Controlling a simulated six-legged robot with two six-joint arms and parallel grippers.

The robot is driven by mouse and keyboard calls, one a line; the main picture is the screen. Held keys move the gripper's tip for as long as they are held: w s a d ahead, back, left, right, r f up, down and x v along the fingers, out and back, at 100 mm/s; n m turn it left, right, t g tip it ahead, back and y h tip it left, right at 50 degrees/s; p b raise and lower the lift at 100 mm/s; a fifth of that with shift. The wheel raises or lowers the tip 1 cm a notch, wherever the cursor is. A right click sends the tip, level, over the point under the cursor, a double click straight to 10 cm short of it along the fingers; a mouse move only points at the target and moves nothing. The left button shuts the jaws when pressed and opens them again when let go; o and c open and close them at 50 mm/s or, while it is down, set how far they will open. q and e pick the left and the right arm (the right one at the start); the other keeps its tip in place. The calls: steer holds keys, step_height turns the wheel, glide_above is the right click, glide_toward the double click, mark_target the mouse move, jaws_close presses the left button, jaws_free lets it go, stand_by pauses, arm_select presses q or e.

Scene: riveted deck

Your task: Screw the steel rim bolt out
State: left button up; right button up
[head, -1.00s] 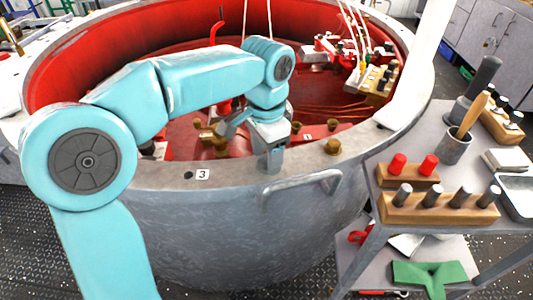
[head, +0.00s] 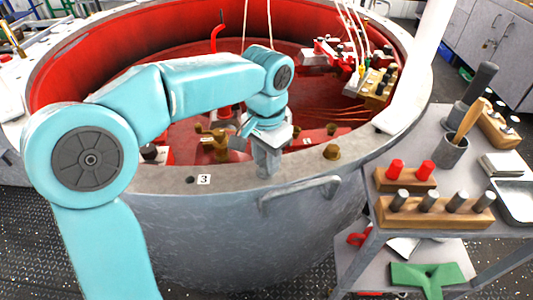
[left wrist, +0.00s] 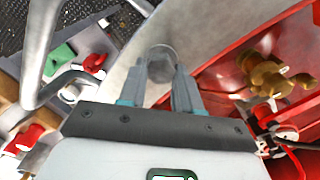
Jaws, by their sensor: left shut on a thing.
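The steel rim bolt (left wrist: 160,64) shows in the left wrist view as a grey hex head on the pale rim of the vessel. My left gripper (left wrist: 160,80) has one finger on each side of the head and is shut on it. In the head view the left gripper (head: 268,168) points down at the near rim (head: 232,178), and its fingers hide the bolt. I cannot tell how far the bolt stands out of the rim. My right gripper is in neither view.
A brass bolt (head: 332,152) stands on the rim to the right. A dark hole (head: 190,180) and a "3" label (head: 204,179) are to the left. A handle (head: 300,194) juts from the vessel wall. A cart holds wooden blocks (head: 435,212) with pegs.

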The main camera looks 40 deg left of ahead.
arm_select(q)
steer(key=shift+n+p, duration=0.5)
steer(key=shift+n, duration=0.9)
steer(key=o, duration=1)
steer(key=shift+o, duration=0.2)
step_height(320, 180, up, 16)
steer(key=p, duration=0.5)
steer(key=shift+r, duration=0.15)
steer(key=shift+s, duration=0.1)
